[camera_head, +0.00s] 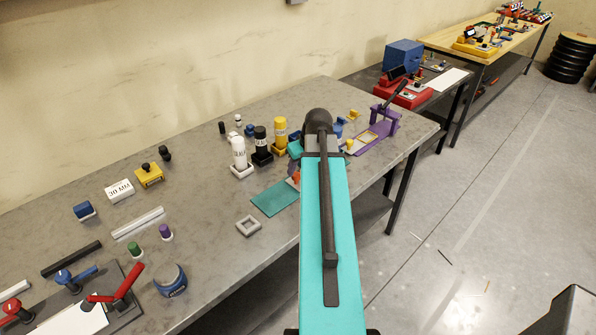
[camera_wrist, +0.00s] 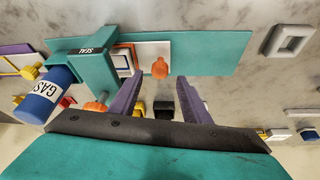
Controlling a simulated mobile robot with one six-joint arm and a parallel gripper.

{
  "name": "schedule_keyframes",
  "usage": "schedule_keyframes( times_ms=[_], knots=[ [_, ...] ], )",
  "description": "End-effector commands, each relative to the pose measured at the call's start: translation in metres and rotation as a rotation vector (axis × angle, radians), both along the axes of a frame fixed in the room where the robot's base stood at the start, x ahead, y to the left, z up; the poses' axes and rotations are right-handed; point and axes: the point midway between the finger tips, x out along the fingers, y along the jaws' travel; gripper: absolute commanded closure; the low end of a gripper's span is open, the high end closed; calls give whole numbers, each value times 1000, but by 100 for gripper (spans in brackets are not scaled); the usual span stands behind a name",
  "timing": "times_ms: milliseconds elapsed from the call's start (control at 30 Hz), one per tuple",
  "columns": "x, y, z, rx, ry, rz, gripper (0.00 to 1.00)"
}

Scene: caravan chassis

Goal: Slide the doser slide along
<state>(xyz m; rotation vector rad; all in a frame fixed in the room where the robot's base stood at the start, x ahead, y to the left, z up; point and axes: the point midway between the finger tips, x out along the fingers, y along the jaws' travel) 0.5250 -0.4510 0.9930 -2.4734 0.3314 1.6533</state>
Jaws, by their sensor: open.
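In the wrist view a teal base plate (camera_wrist: 215,52) carries a white plate (camera_wrist: 148,52) with an upright orange knob (camera_wrist: 160,69); this looks like the doser slide, though no label confirms it. In the head view the teal plate (camera_head: 275,198) shows, but my arm hides the gripper and most of the device.
A blue GAS bottle (camera_wrist: 42,97) and another orange knob (camera_wrist: 97,104) are close to the left finger. A grey square frame (camera_wrist: 288,42) lies to the right. White (camera_head: 239,157), black (camera_head: 261,145) and yellow (camera_head: 280,135) bottles stand left of my arm. Bare tabletop lies around the grey frame.

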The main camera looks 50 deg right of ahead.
Motion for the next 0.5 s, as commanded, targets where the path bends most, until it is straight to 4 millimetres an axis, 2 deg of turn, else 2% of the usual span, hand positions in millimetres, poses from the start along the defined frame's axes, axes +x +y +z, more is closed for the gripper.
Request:
schedule_keyframes(
  times_ms=[500],
  knots=[
    [14, -5, -36, 0, 0, -1, 57]
  ],
)
